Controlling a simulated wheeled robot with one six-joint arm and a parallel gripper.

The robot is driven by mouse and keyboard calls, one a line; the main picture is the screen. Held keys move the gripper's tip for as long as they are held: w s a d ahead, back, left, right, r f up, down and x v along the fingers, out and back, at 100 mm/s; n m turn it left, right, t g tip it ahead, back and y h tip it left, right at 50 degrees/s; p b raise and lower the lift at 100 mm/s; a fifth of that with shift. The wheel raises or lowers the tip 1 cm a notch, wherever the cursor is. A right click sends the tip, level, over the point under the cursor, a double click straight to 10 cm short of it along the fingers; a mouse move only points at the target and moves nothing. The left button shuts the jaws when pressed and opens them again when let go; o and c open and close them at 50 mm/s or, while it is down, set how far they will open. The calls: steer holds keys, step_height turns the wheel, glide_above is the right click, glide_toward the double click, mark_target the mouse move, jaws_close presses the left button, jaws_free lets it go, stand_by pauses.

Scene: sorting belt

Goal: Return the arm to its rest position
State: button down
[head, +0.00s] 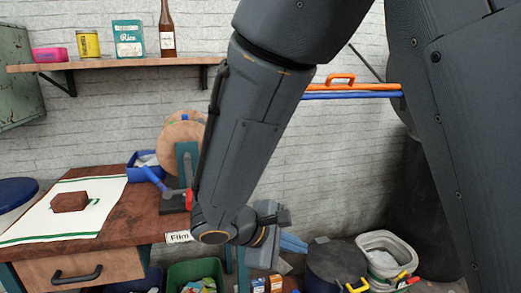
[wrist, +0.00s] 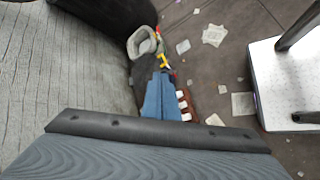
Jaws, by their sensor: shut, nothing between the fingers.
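My arm reaches down through the middle of the head view, bent at the wrist beside the workbench. My gripper (head: 293,243) shows only in part as blue-grey fingers, just right of the wrist and above the floor bins. In the wrist view the blue fingers of my gripper (wrist: 161,80) lie close together, with nothing seen between them. They point toward the floor area with a pale bin. The gripper's far side is hidden in the head view.
A wooden workbench (head: 140,215) with a white mat (head: 60,222) and brown block (head: 70,201) stands at left. A wall shelf (head: 105,63) holds a bottle, tin and boxes. A green bin (head: 195,270) and grey bin (head: 387,243) stand below. Paper scraps (wrist: 214,35) litter the floor.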

steer(key=s+d+m+g+y+p, duration=0.2)
steer(key=s+d+m+g+y, duration=0.3)
steer(key=m, duration=0.8)
steer(key=s+d+y, duration=0.3)
steer(key=s+d, duration=0.2)
steer(key=s, duration=0.1)
steer(key=shift+d+f+m, duration=0.25)
steer(key=shift+d+m, duration=0.05)
steer(key=shift+d, duration=0.1)
